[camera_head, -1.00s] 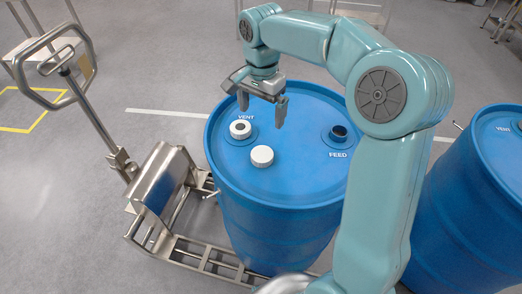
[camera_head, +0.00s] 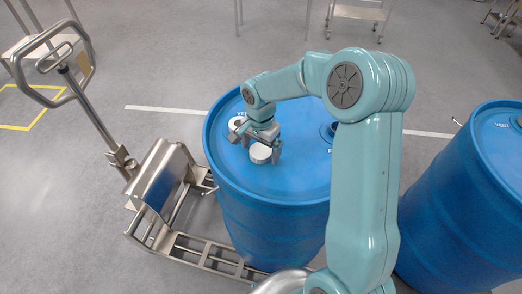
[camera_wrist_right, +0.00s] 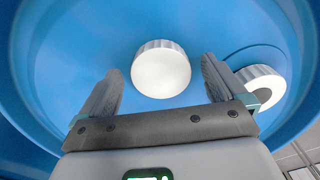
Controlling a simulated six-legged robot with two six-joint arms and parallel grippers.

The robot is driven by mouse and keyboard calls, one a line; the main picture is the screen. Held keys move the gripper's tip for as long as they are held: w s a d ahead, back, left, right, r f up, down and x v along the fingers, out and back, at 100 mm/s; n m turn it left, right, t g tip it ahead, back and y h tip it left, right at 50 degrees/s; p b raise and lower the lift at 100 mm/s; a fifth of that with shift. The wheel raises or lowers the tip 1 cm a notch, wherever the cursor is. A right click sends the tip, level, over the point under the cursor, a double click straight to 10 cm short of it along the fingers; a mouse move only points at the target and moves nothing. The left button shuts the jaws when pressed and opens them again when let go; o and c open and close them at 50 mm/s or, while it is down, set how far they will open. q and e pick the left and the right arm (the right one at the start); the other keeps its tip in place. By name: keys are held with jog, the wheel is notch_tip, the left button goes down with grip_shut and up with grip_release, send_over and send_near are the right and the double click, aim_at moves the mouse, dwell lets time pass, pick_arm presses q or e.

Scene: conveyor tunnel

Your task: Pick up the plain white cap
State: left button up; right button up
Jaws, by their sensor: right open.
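The plain white cap (camera_head: 260,154) lies on the blue drum's top (camera_head: 295,180), towards its near left part. It also shows in the right wrist view (camera_wrist_right: 161,70), round with a ribbed edge, just beyond and between the fingertips. My right gripper (camera_head: 256,150) is low over the drum top at the cap. It is open and empty, with one finger on each side of the cap's direction in the right wrist view (camera_wrist_right: 160,78). I cannot tell whether a finger touches the cap. My left gripper is not in view.
A second white cap with a dark centre (camera_wrist_right: 262,88) sits at the vent, right beside one finger; it is partly hidden in the head view (camera_head: 237,123). The feed opening (camera_head: 329,130) is partly behind my arm. A metal drum trolley (camera_head: 165,195) stands left; another blue drum (camera_head: 465,200) stands right.

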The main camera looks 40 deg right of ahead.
jog(key=c, duration=1.1)
